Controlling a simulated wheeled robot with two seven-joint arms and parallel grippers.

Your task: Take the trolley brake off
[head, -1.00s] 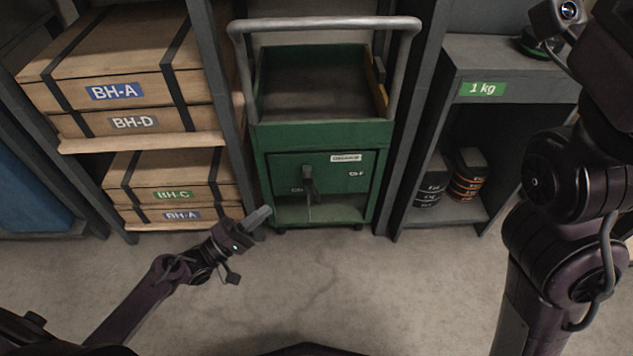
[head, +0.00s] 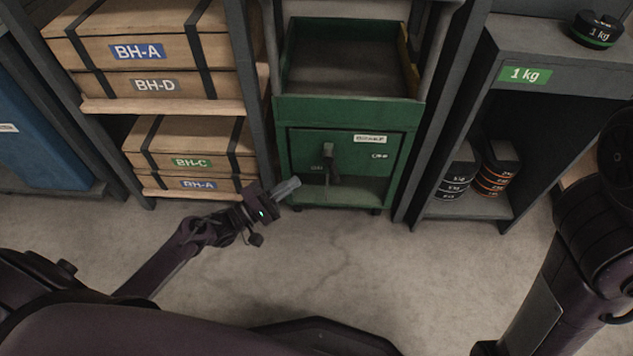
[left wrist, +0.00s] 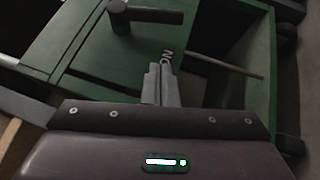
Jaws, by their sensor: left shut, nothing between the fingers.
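The green trolley (head: 345,110) stands between the shelf posts. On its front panel is a dark brake lever (head: 329,158), under a white label that seems to read BRAKE (head: 370,139). The lever hangs roughly downward, near lettering at its left; a label at its right is too small to read surely. My left gripper (head: 287,188) is shut and empty, low and left of the lever, apart from it. In the left wrist view the shut fingers (left wrist: 161,84) point at the panel beside the letters ON, with the lever (left wrist: 140,14) above. My right gripper is out of view.
Shelves with wooden crates (head: 185,135) stand left of the trolley. A grey shelf unit (head: 540,60) with black weights (head: 460,175) and orange-banded weights (head: 497,170) stands at the right. The concrete floor (head: 320,260) in front is clear.

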